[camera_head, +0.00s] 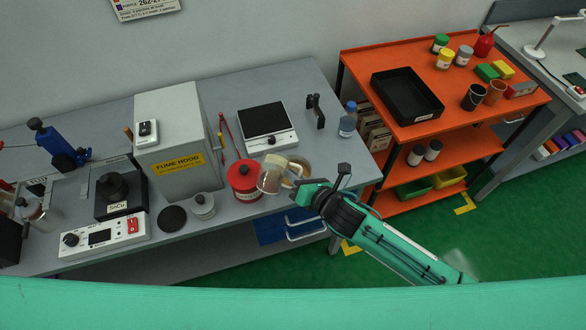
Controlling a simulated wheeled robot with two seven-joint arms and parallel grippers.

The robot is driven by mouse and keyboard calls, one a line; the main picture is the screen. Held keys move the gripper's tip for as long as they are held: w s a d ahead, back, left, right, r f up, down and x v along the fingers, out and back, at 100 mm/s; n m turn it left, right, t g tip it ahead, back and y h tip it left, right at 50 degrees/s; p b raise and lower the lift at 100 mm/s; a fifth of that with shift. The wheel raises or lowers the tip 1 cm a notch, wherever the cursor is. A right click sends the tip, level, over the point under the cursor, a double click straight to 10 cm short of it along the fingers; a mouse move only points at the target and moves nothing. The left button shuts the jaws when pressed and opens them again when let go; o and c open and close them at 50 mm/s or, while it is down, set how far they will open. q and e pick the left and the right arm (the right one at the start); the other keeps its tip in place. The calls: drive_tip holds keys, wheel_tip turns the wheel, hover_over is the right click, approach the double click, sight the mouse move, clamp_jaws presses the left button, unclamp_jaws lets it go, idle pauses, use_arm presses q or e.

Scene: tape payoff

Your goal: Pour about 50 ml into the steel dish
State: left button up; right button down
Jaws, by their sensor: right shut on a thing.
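My right gripper (297,187) comes in from the right over the front edge of the grey bench and is shut on a clear jug (270,180) with a cream handle. The jug is beside the red can and looks somewhat tilted; I cannot make out the level of liquid in it. My left gripper is out of view.
A scale-like device (267,126) and a blue-capped bottle (347,124) are behind. An orange cart (445,85) stands right.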

sight(281, 175)
drive_tip(key=r+n+t+b, duration=0.1)
drive_tip(key=s+a+r+n+t+b, duration=0.1)
drive_tip(key=n, duration=0.1)
drive_tip(key=s+r+n+t+b, duration=0.1)
drive_tip(key=n+b, duration=0.1)
drive_tip(key=shift+s+a+r+t, duration=0.1)
drive_tip(key=shift+s+a+t, duration=0.05)
drive_tip(key=shift+t, duration=0.15)
drive_tip(key=shift+r+n+b, duration=0.2)
drive_tip(key=shift+n+b, duration=0.1)
